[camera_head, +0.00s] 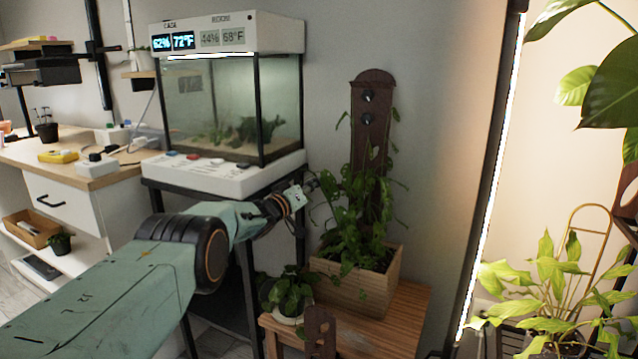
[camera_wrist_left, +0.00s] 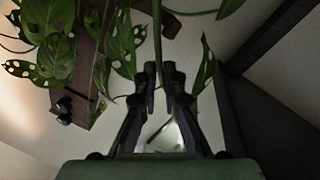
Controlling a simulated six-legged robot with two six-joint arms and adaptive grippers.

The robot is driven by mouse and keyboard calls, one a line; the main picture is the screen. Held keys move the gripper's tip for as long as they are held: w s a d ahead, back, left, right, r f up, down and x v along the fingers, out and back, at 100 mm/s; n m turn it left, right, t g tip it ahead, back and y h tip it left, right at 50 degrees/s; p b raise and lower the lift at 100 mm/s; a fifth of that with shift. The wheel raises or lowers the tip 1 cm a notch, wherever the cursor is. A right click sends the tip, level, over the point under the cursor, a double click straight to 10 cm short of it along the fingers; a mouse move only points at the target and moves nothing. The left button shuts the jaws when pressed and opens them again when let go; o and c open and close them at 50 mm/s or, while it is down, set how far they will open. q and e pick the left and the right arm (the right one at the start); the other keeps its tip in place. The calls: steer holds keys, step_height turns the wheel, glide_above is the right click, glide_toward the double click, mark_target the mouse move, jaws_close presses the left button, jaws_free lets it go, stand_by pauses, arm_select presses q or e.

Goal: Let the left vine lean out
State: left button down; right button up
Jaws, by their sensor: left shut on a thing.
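The vine plant (camera_head: 352,222) grows from a wooden box planter (camera_head: 352,285) and climbs a dark wooden board (camera_head: 372,130) with two dark knobs. My left gripper (camera_head: 306,188) reaches in from the left to the plant's left side. In the left wrist view the gripper's fingers (camera_wrist_left: 162,76) are closed together on a thin green vine stem (camera_wrist_left: 157,40) that runs up from between them. Holed leaves (camera_wrist_left: 125,45) hang beside the fingers, and the board (camera_wrist_left: 88,75) stands to the left with a knob. My right gripper does not show.
A glass terrarium (camera_head: 225,105) on a black stand is just left of the plant. The planter stands on a wooden bench (camera_head: 400,322) with a small potted plant (camera_head: 288,292). A lit upright light strip (camera_head: 488,190) is at the right, near other leafy plants (camera_head: 560,285).

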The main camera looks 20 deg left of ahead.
arm_select(q)
steer(key=c, duration=1.4)
jaws_free()
steer(key=shift+c, duration=0.2)
steer(key=v, duration=1.2)
